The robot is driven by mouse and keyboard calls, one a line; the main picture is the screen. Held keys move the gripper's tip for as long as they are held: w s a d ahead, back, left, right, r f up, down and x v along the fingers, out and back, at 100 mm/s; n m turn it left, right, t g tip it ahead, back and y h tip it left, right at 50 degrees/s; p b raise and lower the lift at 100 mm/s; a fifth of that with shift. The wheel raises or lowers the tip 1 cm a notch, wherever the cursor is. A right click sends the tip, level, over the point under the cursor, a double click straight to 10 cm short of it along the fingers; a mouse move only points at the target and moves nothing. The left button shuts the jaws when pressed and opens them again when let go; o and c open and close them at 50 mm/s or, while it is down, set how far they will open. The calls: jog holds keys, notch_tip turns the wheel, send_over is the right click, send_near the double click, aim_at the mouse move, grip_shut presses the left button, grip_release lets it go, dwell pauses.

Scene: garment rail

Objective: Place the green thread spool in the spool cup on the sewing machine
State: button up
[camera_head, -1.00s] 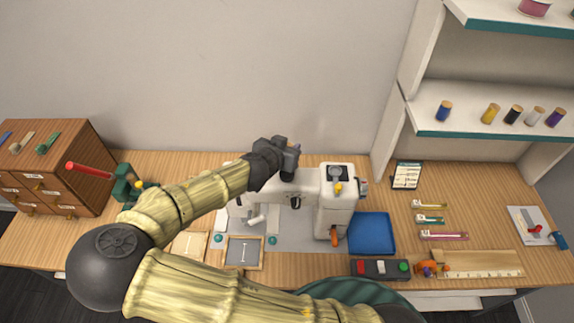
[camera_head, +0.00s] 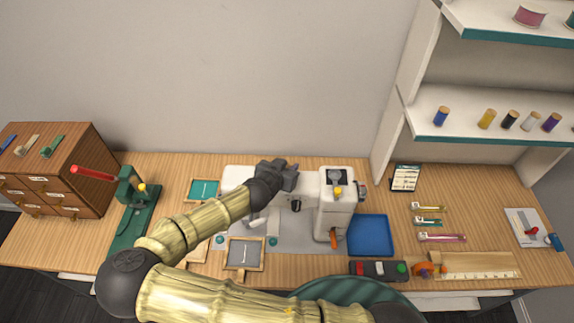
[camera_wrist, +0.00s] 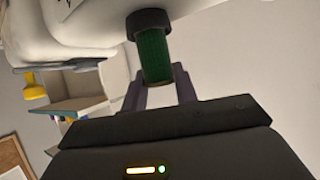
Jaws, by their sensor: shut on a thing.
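The green thread spool (camera_wrist: 154,60) is between the two fingers of my gripper (camera_wrist: 161,82) in the wrist view, with the gripper shut on its near end. Its far end meets the dark spool cup (camera_wrist: 148,20) and appears to sit inside the rim; how deep, I cannot tell. The sewing machine (camera_wrist: 85,25) is the pale body beside the cup. In the head view my gripper (camera_head: 291,174) is over the arm of the white sewing machine (camera_head: 308,187). It hides the cup and the spool there.
A green press with a red lever (camera_head: 95,174) and a drawer cabinet (camera_head: 60,165) stand at left. A blue tray (camera_head: 371,235) lies right of the machine. A wall shelf (camera_head: 480,125) at right bears several spools. The wall behind is bare.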

jog(key=shift+f, duration=0.3)
jog(key=o, duration=1)
jog(key=shift+d, duration=0.1)
jog(key=shift+c, duration=0.2)
jog(key=shift+s+a+r, duration=0.1)
jog(key=shift+s+a, duration=0.05)
jog(key=shift+a, duration=0.15)
jog(key=b+v, duration=0.3)
jog(key=v, duration=0.8)
jog(key=shift+s+r+b, duration=0.15)
jog(key=shift+s+b, duration=0.2)
